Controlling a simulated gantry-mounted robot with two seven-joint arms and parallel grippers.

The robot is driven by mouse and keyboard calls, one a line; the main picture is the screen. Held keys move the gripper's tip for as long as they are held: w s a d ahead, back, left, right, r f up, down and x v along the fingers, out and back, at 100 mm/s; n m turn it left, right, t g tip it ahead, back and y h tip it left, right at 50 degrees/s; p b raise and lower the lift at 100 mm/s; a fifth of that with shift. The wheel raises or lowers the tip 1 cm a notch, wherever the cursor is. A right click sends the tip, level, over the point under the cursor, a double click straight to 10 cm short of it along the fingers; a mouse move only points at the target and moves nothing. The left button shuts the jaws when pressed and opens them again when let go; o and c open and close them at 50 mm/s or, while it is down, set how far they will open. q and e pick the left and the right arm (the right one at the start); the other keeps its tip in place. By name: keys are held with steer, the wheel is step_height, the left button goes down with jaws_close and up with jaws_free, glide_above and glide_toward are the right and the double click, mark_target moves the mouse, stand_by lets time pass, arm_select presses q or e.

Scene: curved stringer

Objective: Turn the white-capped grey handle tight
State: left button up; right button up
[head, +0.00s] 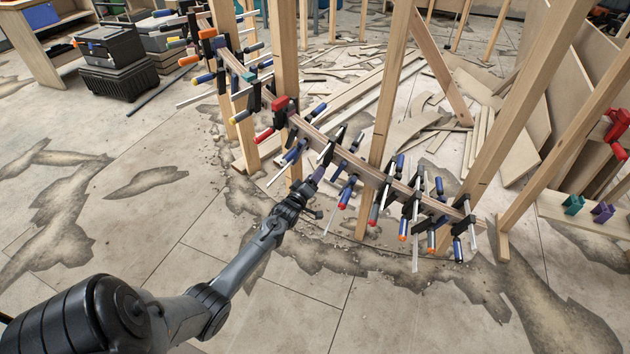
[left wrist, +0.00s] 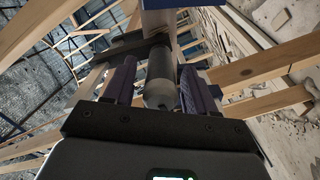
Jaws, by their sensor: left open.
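The gripper is open, with a visible gap on each side of the handle. In the head view, my left gripper (head: 308,188) is at the near side of the curved wooden stringer (head: 335,150), among its clamps. There the gripper hides the grey handle or it is too small to make out. My right gripper is not in view.
Several clamps with blue, red and orange ends line the stringer on both sides of my gripper, such as a blue-handled one (head: 347,192) close to its right. Wooden posts (head: 390,90) stand along the stringer. The floor in front (head: 240,245) is clear.

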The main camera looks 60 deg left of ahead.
arm_select(q)
steer(key=shift+w+a, duration=0.25)
steer(key=shift+w, duration=0.05)
steer(key=shift+c, duration=1.2)
steer(key=c, duration=0.8)
